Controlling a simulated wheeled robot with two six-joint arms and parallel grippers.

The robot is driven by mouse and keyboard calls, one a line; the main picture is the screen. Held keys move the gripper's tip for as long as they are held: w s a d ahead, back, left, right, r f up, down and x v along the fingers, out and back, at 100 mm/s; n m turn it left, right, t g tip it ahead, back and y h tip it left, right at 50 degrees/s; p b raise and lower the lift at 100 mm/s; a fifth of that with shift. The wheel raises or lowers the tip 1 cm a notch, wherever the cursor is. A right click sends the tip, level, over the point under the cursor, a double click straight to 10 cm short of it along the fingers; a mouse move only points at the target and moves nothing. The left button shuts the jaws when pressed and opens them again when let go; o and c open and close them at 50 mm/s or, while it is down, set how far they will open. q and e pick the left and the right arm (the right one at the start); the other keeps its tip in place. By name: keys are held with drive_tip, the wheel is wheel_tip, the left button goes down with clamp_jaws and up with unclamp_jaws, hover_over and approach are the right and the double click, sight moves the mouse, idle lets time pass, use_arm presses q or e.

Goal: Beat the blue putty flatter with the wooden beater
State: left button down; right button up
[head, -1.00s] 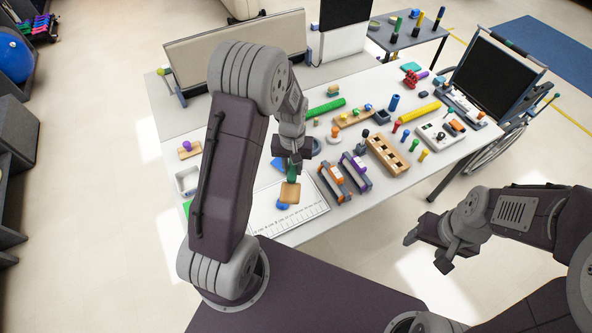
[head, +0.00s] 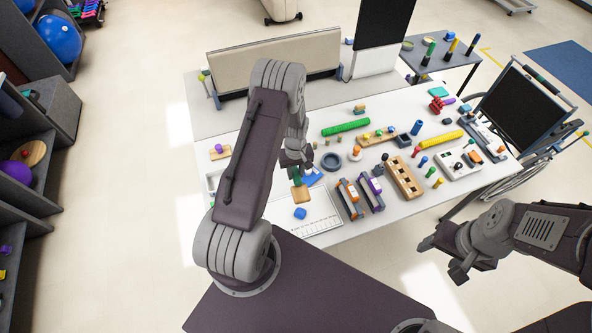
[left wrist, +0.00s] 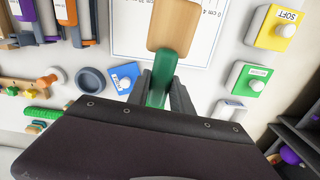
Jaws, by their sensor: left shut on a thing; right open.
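The wooden beater (head: 300,194) has a flat tan paddle and a green handle (left wrist: 160,80). My left gripper (head: 296,172) is shut on that handle; the paddle (left wrist: 174,25) points away from it in the left wrist view. The blue putty (head: 300,213) is a small lump on the white measuring sheet (head: 322,222), just in front of the paddle in the head view. The paddle appears raised above the sheet and apart from the putty. The putty does not show in the left wrist view. My right gripper (head: 446,258) is open and empty, off the table's front right.
Orange and purple clamp-like devices (head: 350,198) stand right of the sheet, beside a wooden block with holes (head: 402,177). A grey ring (head: 331,162) and a blue card (left wrist: 125,77) lie behind. Yellow (left wrist: 275,27) and green (left wrist: 247,78) labelled boxes show in the wrist view.

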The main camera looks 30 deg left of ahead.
use_arm(q)
drive_tip(key=shift+f, duration=0.5)
drive_tip(key=shift+w, duration=0.15)
use_arm(e)
drive_tip(key=shift+w+f, duration=0.15)
drive_tip(key=shift+f, duration=0.2)
use_arm(q)
drive_tip(key=shift+s+d+r, duration=0.1)
drive_tip(key=shift+s+r, duration=0.05)
drive_tip(key=shift+s, duration=0.1)
use_arm(e)
drive_tip(key=shift+r, duration=0.1)
use_arm(q)
wheel_tip(320, 180, down, 13)
drive_tip(key=shift+s+f, duration=0.1)
drive_tip(key=shift+f, duration=0.05)
drive_tip(key=shift+w+f, duration=0.15)
drive_tip(key=shift+w, duration=0.1)
wheel_tip(320, 180, up, 14)
drive_tip(key=p, duration=1)
drive_tip(key=shift+s+f, duration=0.15)
drive_tip(key=shift+f, duration=0.15)
use_arm(e)
wheel_tip(320, 180, up, 10)
drive_tip(key=shift+f, duration=0.25)
